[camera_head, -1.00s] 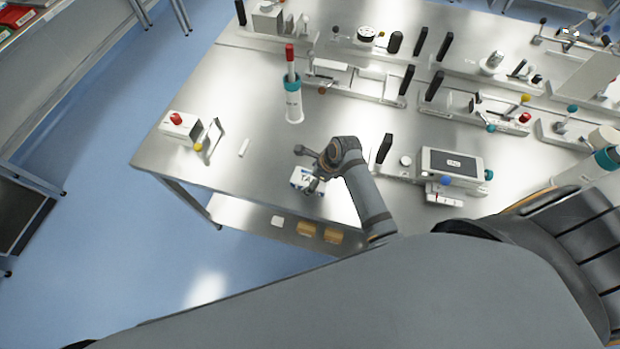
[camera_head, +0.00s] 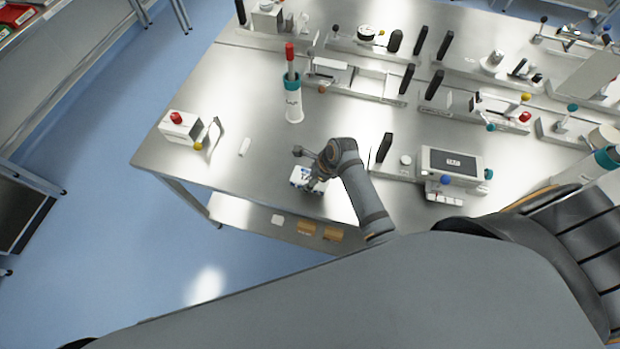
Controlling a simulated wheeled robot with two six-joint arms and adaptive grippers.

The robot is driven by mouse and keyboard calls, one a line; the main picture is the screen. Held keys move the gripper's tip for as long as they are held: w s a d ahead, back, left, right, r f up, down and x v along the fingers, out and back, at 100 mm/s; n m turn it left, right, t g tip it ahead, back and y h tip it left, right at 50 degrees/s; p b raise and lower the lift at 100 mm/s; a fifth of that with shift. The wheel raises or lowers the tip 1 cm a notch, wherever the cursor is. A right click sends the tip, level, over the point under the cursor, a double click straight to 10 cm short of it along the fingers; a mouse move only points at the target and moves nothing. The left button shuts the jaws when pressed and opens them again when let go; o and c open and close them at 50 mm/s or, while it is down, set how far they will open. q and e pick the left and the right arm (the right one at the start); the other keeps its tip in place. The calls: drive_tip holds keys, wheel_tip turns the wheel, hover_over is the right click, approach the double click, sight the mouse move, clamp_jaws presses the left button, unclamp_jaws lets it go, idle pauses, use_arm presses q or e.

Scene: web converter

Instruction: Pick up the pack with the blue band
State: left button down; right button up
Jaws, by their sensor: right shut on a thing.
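The pack with the blue band (camera_head: 299,176) is a small white box with blue on it, near the front edge of the steel table (camera_head: 262,195). My right gripper (camera_head: 314,181) is shut on it from the right side and covers part of it. I cannot tell whether the pack still touches the table. My left gripper is not in view.
A white box with a red button (camera_head: 180,126) stands at the left, with a small upright plate beside it. A white and teal bottle (camera_head: 292,100) stands behind the pack. A device with a dark screen (camera_head: 452,163) is at the right. The table left of the pack is mostly clear.

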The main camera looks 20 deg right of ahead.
sight(307, 178)
drive_tip(key=shift+r, duration=0.3)
drive_tip(key=r+b, duration=0.2)
drive_tip(key=r, duration=0.1)
drive_tip(key=shift+s, duration=0.35)
drive_tip(key=s+r, duration=0.2)
drive_tip(key=r, duration=0.1)
drive_tip(key=s+r+b, duration=0.1)
drive_tip(key=shift+s+d+r, duration=0.3)
drive_tip(key=shift+s+d, duration=0.05)
drive_tip(key=shift+s, duration=0.05)
drive_tip(key=s+d+r, duration=0.1)
drive_tip(key=s+r, duration=0.3)
drive_tip(key=s, duration=0.5)
drive_tip(key=shift+s+d+r+b, duration=0.2)
drive_tip(key=shift+r+b, duration=0.2)
drive_tip(key=shift+b, duration=0.05)
